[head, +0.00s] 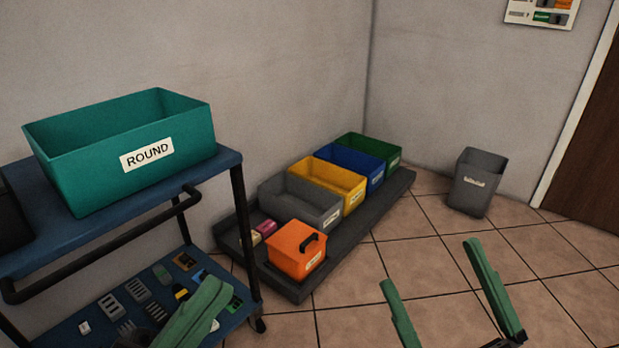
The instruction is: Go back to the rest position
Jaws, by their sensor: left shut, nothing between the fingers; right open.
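My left gripper (210,290) is at the bottom left, in front of the cart's lower shelf. Its green fingers are shut together with nothing between them. My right gripper (430,266) is at the bottom right, over the tiled floor. Its two green fingers are spread wide apart and empty. The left fingers hide part of the lower shelf and some of the small parts on it. No cable shows in the view.
A blue cart (222,165) carries a teal "ROUND" bin (85,170); small parts lie on its lower shelf (70,338). A dark floor platform (350,245) holds several coloured bins and an orange box (292,255). A grey bin (478,185) stands by the wall. Floor at right is clear.

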